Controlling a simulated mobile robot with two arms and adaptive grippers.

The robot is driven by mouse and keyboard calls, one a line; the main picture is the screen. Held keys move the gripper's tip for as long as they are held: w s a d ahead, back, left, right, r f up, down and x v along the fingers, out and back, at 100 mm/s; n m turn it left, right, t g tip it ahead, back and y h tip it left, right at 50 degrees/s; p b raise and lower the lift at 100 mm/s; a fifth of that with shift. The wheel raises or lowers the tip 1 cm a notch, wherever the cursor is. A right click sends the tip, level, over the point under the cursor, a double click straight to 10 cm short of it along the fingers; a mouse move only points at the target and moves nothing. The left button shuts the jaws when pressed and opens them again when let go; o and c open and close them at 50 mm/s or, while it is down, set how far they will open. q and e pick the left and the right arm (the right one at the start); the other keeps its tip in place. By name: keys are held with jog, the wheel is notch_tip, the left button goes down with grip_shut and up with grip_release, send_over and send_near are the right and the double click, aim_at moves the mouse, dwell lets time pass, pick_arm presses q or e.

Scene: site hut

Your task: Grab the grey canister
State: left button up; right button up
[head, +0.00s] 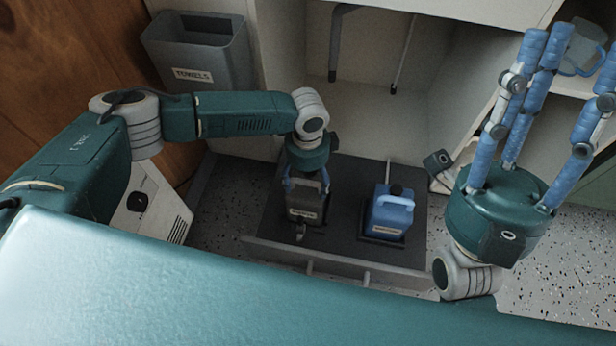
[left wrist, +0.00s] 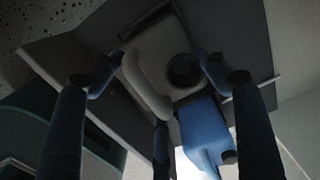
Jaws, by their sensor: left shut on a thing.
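The grey canister (head: 305,208) with a label on its front stands in the open drawer (head: 345,185), left of a blue canister (head: 391,212). My left gripper (head: 307,188) reaches down over it, with its blue fingers shut around its upper part. In the left wrist view, the grey canister (left wrist: 148,62) shows its handle and dark cap between the fingers of my left gripper (left wrist: 163,75). The blue canister also shows there (left wrist: 205,135). My right gripper (head: 568,75) is at the right, empty, its fingers spread and pointing up.
The drawer's front panel (head: 340,262) stands on the near side of both canisters. A grey towels bin (head: 205,55) is at the back left. A translucent blue jug (head: 582,48) is on the shelf at the upper right. Speckled floor shows at the right.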

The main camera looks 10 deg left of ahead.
pick_arm(q)
jog(key=r+p, duration=0.1)
jog(key=r, duration=0.3)
jog(key=shift+w+r+p, duration=0.2)
jog(key=shift+r+p, duration=0.15)
pick_arm(e)
jog(key=w+a+f+g+h+p, duration=0.2)
jog(key=w+f+g+h, duration=0.1)
jog(key=w+f+g, duration=0.8)
pick_arm(q)
notch_tip(320, 180, up, 15)
jog(key=p, duration=0.3)
jog(key=shift+f, duration=0.2)
pick_arm(e)
notch_tip(320, 180, down, 20)
jog(key=d+g+h, duration=0.2)
jog(key=g+h, duration=0.1)
jog(key=g, duration=0.4)
jog(key=shift+d, duration=0.4)
jog(key=shift+s+g, duration=0.15)
jog(key=shift+g, duration=0.15)
